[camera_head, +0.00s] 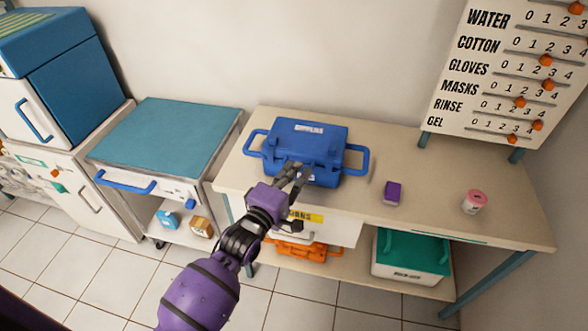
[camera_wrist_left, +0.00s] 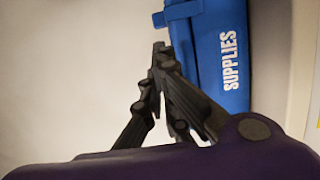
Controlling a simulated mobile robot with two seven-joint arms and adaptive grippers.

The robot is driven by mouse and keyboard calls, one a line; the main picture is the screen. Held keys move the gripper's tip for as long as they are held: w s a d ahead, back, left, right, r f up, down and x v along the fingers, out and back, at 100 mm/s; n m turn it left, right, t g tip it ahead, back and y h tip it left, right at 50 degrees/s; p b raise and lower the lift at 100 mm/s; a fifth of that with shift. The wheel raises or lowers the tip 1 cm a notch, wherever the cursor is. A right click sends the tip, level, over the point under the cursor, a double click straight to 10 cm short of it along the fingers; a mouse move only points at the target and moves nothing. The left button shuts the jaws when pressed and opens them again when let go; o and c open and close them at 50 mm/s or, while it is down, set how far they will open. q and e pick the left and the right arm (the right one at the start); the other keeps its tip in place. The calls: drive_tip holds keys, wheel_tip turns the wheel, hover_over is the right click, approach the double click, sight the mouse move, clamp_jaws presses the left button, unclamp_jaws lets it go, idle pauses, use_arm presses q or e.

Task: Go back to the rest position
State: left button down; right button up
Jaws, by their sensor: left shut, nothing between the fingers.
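My left gripper (camera_head: 296,178) is purple with black fingers. In the head view it is in front of the blue supplies case (camera_head: 308,140), and its fingers overlap the front of the case in the picture. In the left wrist view the fingertips (camera_wrist_left: 159,48) come together with nothing between them. The case, lettered SUPPLIES (camera_wrist_left: 230,65), shows to the right of the fingers there. I cannot tell whether the fingers touch it. My right gripper is in neither view.
The case stands closed on a beige table (camera_head: 430,205) with a purple box (camera_head: 392,192) and a pink-lidded jar (camera_head: 475,202). A teal-topped cart (camera_head: 165,135) is left of the table. Below are an orange case (camera_head: 300,251) and a green-lidded bin (camera_head: 410,252). A counting board (camera_head: 505,75) stands at the right.

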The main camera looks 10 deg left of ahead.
use_arm(q)
drive_tip(key=shift+s, duration=0.1)
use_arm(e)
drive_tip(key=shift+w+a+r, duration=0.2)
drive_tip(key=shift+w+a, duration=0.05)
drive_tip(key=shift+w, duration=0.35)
use_arm(q)
drive_tip(key=s+a+f+m+g+y, duration=0.1)
drive_tip(key=s+a+f+m+g, duration=0.2)
drive_tip(key=s+f+m, duration=0.2)
drive_tip(key=s+a+f+m+g+y, duration=0.2)
drive_tip(key=s+f+m, duration=0.3)
drive_tip(key=s+f, duration=0.6)
drive_tip(key=s+a+f+m+g+y, duration=0.1)
drive_tip(key=s+a+f+m+g, duration=0.2)
drive_tip(key=s, duration=1.7)
wheel_tip(320, 180, down, 5)
drive_tip(key=shift+s+a+m+g+y, duration=0.15)
drive_tip(key=shift+a+m+g+y, duration=0.2)
drive_tip(key=shift+m, duration=0.65)
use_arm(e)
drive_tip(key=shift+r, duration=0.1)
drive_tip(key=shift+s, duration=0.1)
